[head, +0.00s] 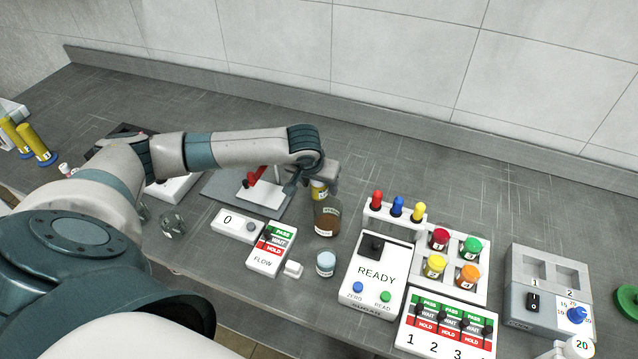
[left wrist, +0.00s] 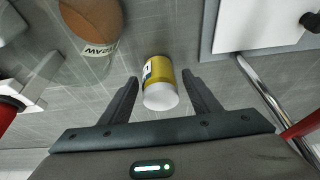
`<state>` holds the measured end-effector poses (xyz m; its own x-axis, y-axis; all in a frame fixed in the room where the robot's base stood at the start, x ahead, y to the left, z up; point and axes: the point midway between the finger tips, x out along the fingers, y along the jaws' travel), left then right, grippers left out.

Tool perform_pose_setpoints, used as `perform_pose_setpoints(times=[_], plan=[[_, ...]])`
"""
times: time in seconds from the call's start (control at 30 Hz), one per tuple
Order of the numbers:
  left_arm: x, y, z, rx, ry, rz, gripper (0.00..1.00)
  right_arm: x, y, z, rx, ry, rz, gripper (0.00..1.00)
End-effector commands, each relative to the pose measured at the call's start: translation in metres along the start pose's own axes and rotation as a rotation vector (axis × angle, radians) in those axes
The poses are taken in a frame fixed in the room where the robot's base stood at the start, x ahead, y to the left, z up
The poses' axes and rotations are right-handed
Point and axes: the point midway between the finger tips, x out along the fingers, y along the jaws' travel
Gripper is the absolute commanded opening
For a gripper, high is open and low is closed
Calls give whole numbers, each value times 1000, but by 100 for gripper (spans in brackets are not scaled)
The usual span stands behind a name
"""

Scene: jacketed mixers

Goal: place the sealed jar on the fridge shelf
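A small yellow jar (left wrist: 159,70) with a white lid and a label shows in the left wrist view between my left gripper's fingers. My left gripper (left wrist: 160,82) is open, with a gap on each side of the jar. In the head view the left gripper (head: 314,184) is low over the bench, and the yellow jar (head: 319,190) is partly hidden by it. A brown labelled jar (head: 327,217) stands just in front of it and also shows in the left wrist view (left wrist: 92,25). I cannot make out a fridge shelf. My right gripper is not in view.
A pale-blue-topped jar (head: 326,264) stands near the front edge. The READY device (head: 376,275), a rack of coloured-lid jars (head: 452,258) and a grey two-well unit (head: 549,290) fill the right. A FLOW panel (head: 271,250) is at front centre. The back right bench is clear.

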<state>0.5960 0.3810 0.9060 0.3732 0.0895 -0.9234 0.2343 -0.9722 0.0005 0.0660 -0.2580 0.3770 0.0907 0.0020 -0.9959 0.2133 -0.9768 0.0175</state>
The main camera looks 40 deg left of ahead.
Motion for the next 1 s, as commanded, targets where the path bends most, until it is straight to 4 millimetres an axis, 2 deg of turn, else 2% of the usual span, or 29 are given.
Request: perform_pose_setpoints(times=[0.27, 0.47, 0.67, 1.0], plan=[[-1, 0, -1, 0, 1, 0, 57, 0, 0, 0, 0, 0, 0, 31], [-13, 0, -1, 0, 1, 0, 57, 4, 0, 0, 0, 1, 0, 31], [-42, 0, -2, 1, 4, 1, 57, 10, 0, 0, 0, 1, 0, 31], [-101, 0, -2, 1, 4, 1, 57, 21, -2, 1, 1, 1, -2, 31]])
